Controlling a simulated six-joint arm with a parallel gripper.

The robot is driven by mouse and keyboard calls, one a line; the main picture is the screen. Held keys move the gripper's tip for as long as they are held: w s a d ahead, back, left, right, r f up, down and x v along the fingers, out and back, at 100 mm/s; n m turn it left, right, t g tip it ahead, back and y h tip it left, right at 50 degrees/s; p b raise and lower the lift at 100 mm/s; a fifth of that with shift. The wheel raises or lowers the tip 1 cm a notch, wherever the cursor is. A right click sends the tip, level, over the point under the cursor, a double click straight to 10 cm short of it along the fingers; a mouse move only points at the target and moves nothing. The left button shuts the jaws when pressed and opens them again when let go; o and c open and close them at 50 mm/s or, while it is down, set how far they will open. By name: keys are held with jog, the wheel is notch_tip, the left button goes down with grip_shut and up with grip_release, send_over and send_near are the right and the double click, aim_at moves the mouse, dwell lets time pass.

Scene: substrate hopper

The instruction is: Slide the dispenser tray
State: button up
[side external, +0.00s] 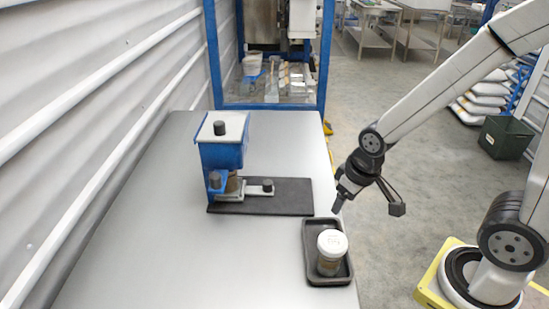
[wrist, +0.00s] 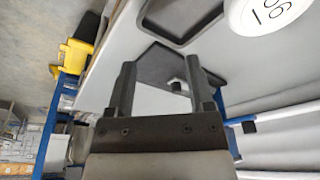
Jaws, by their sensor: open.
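The blue dispenser (side external: 222,155) stands upright on a black base plate (side external: 292,197), with a black knob on top. A brown jar or cup shows partly behind the dispenser's lower front. My gripper (side external: 368,207) is open and empty, right of the plate, above and beyond the table's right edge. In the wrist view, my open gripper (wrist: 160,62) has the dark plate beyond its fingers; the sliding tray cannot be clearly made out there.
A white-lidded jar (side external: 331,250) stands in a dark shallow tray (side external: 312,277) at the table's right edge; its numbered lid (wrist: 268,12) shows in the wrist view. A blue frame (side external: 213,55) stands behind the table (side external: 140,240). The left front of the table is clear.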

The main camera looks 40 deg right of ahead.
jog(key=shift+w, duration=0.1)
jog(key=w+d+n+g, duration=0.1)
jog(key=w+n, duration=0.2)
jog(key=w, duration=0.2)
jog(key=w+d+f+n, duration=0.1)
jog(key=w+d+n, duration=0.1)
jog(key=w, duration=0.3)
jog(key=w+d+f+n+g, duration=0.1)
jog(key=w+n, duration=0.2)
jog(key=w, duration=0.2)
jog(key=shift+w+d+f+n+g, duration=0.25)
jog(key=shift+w+d+n+g, duration=0.05)
jog(key=shift+d+n, duration=0.1)
jog(key=shift+w+a, duration=0.1)
send_over(267, 182)
jog(key=s+d, duration=0.2)
jog(key=shift+w+a, duration=1)
jog(key=shift+w, duration=0.05)
jog(key=shift+s+f, duration=0.1)
jog(key=shift+f, duration=2.4)
